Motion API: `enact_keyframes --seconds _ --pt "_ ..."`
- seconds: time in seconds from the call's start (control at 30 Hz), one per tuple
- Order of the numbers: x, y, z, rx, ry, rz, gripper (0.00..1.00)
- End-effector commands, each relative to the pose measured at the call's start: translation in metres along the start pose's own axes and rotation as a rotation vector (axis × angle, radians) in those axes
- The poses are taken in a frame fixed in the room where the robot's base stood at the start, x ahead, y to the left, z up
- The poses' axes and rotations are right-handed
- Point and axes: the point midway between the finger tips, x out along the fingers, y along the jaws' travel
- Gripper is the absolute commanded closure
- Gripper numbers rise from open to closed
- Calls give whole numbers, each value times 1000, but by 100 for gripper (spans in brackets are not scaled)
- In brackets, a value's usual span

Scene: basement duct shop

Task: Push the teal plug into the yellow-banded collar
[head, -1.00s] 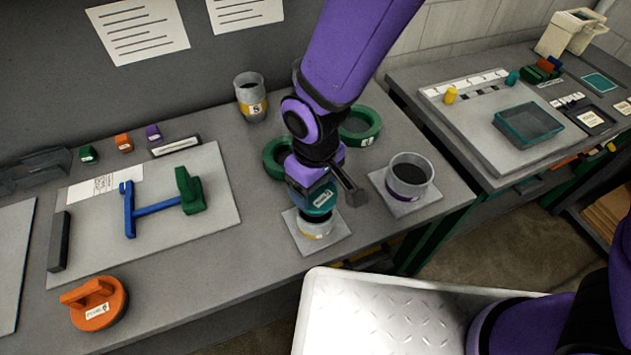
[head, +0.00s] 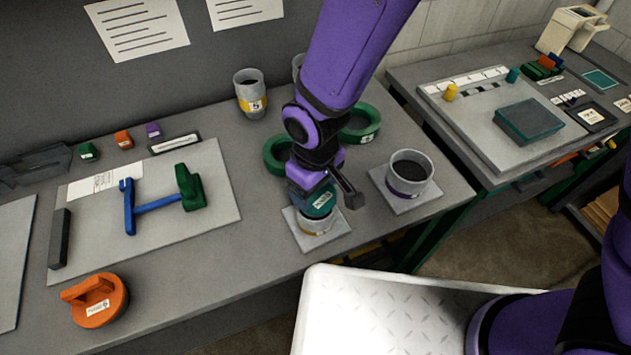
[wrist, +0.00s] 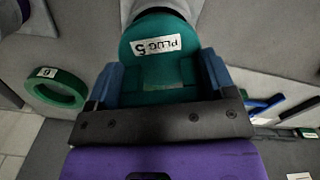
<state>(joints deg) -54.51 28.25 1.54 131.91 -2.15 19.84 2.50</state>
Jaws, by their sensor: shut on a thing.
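The teal plug (head: 321,204) has a white label that reads "PLUG 5" in the wrist view (wrist: 160,85). My gripper (head: 312,190) is shut on it, with a blue finger on each side in the wrist view (wrist: 158,82). The plug is at the mouth of the grey yellow-banded collar (head: 317,227), which stands on a pale square plate on the bench. The collar also shows at the top of the wrist view (wrist: 172,6). The plug covers the collar's opening, and I cannot tell how deep it sits.
A purple-banded collar (head: 408,176) stands close on the right. Green rings (head: 361,122) lie behind my gripper. Another yellow-banded collar, marked 5 (head: 250,92), stands at the back. An orange plug (head: 97,302) and a board (head: 85,240) with blue and green parts are on the left.

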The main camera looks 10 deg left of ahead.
Motion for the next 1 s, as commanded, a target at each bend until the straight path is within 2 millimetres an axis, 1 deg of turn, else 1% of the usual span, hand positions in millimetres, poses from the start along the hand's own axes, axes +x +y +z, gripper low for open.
enact_keyframes --seconds 1.0 --pt "25 0 0 0 0 0 53"
